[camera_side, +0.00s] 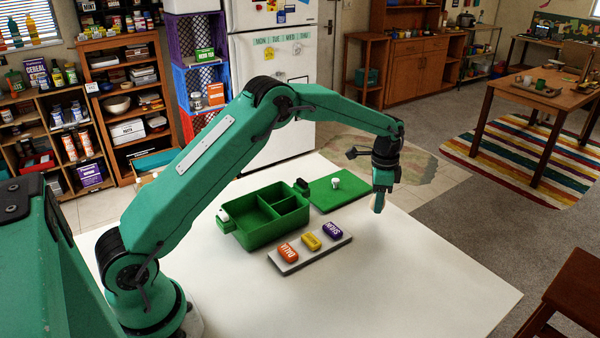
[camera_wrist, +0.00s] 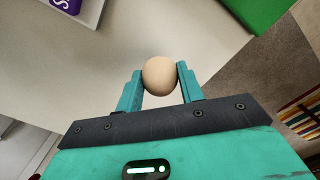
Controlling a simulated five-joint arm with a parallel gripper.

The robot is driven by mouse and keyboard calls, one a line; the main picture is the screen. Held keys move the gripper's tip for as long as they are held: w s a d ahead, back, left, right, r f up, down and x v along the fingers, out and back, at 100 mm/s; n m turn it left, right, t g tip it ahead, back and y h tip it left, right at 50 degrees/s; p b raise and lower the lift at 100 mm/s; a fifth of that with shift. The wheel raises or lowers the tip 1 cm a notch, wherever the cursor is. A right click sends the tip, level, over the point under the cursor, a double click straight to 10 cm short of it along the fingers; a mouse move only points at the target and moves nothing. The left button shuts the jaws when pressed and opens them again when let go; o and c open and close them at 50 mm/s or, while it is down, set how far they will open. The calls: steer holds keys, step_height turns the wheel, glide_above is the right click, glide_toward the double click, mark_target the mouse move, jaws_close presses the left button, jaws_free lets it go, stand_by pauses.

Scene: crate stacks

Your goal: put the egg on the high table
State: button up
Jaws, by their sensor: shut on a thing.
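The egg (camera_wrist: 160,76) is pale beige and sits between the two teal fingers of my gripper (camera_wrist: 160,70), which is shut on it. In the side view my gripper (camera_side: 379,200) points down above the right part of the white table, with the egg (camera_side: 377,207) just showing at its tips. The gap between the egg and the white surface is hard to judge. A tall brown wooden table (camera_side: 487,107) stands on the striped rug at the back right, with a tray and small items on it. I cannot tell whether it is the high table.
On the white table (camera_side: 420,290) are a green divided box (camera_side: 262,238), a grey tray (camera_side: 322,257) with orange, yellow and purple pieces, and a green board (camera_side: 325,198) with a small white thing (camera_side: 336,183). The table's front right is clear. Brown wooden furniture (camera_side: 575,285) stands at lower right.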

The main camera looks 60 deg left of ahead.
steer(key=shift+w+a+f, duration=0.15)
steer(key=shift+a+f, duration=0.05)
steer(key=shift+a, duration=0.05)
steer(key=shift+f, duration=2)
steer(key=shift+f, duration=0.15)
steer(key=o, duration=1)
step_height(320, 180, up, 12)
steer(key=shift+r, duration=0.15)
steer(key=shift+r, duration=0.1)
